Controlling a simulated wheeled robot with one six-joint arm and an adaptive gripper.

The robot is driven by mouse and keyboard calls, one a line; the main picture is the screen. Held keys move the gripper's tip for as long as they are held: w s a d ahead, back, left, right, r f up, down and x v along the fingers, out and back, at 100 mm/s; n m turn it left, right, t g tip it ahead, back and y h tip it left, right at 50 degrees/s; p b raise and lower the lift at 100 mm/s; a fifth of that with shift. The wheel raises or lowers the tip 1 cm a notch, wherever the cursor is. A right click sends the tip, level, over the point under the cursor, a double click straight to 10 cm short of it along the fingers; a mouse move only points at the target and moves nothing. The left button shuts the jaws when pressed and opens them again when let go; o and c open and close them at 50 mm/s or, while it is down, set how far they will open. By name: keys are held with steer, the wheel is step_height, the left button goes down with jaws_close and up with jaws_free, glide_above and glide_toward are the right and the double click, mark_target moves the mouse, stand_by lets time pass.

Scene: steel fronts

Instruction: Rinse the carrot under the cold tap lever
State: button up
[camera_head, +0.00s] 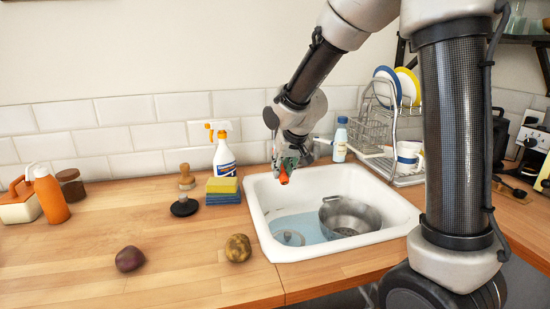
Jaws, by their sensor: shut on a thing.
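My gripper (287,168) hangs over the left back part of the white sink (258,222). It is shut on the carrot (284,179), of which only a small orange end shows below the fingers. The carrot is above the sink, apart from the bluish water. The tap and its cold lever are hard to make out behind my gripper and arm; I cannot tell whether water runs.
A steel colander (345,218) and a lid (290,238) sit in the sink. A dish rack (385,115) with plates and a mug (408,158) stands right. A spray bottle (223,155), sponges (223,191), potato (238,248) and purple vegetable (130,259) are left.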

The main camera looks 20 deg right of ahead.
steer(key=s+d, duration=0.1)
steer(key=s, duration=0.7)
steer(key=shift+s+d, duration=0.15)
